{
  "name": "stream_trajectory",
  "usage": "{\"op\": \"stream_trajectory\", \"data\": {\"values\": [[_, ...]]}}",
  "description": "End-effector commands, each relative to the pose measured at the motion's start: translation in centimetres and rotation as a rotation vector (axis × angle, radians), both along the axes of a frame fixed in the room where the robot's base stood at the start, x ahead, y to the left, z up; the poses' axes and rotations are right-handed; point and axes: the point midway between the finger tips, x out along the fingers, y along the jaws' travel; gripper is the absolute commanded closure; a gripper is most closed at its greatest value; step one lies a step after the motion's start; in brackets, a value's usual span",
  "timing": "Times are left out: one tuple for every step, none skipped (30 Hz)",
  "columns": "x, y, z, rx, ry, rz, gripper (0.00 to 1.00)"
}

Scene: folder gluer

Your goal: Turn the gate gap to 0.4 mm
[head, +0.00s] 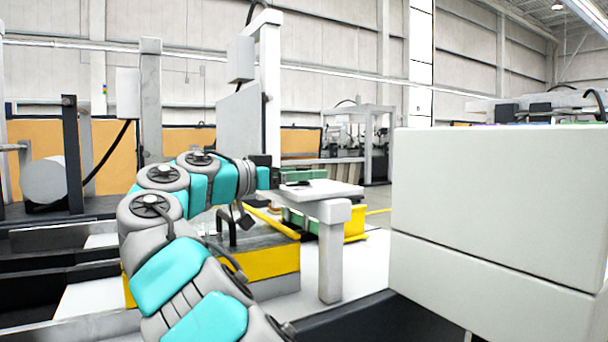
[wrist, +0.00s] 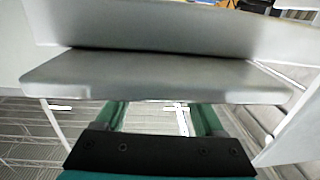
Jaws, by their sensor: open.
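I cannot make out the gate gap control or any scale in either view. My gripper (head: 297,177) is at the end of my outstretched arm, beside a pale flat plate (head: 325,188) on a thick post. In the wrist view my gripper (wrist: 160,110) has two green fingers set apart, with nothing seen between them.
A large white cabinet (head: 495,205) fills the right foreground. A yellow machine base (head: 272,263) lies below my arm. A grey roll (head: 44,181) and a dark post (head: 72,150) stand at left. Pale floor (head: 375,262) is free between post and cabinet.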

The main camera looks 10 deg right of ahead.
Motion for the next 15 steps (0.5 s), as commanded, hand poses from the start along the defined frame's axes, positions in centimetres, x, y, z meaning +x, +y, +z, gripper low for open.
{"op": "stream_trajectory", "data": {"values": [[0.01,0.01,0.00,0.000,0.000,0.000,0.30],[0.00,0.02,0.00,0.000,0.000,0.000,0.32],[0.00,0.02,-0.01,0.000,0.000,0.000,0.37],[0.00,0.02,-0.01,0.000,0.000,0.000,0.40],[0.00,0.03,-0.01,0.000,0.000,0.000,0.43],[0.00,0.03,-0.01,0.000,0.000,0.000,0.48],[0.00,0.03,-0.01,0.000,0.000,0.000,0.51],[0.00,0.03,-0.02,0.000,0.000,0.000,0.55],[0.00,0.03,-0.02,0.000,0.000,0.000,0.59],[-0.01,0.03,-0.01,0.000,0.000,0.000,0.62],[0.00,0.03,-0.02,0.000,0.000,0.000,0.66],[0.00,0.03,-0.02,0.000,0.000,0.000,0.70],[0.00,0.03,-0.02,0.000,0.000,0.000,0.74],[-0.01,0.03,-0.03,0.000,0.000,0.000,0.77],[-0.01,0.03,-0.03,0.000,0.000,0.000,0.82]]}}
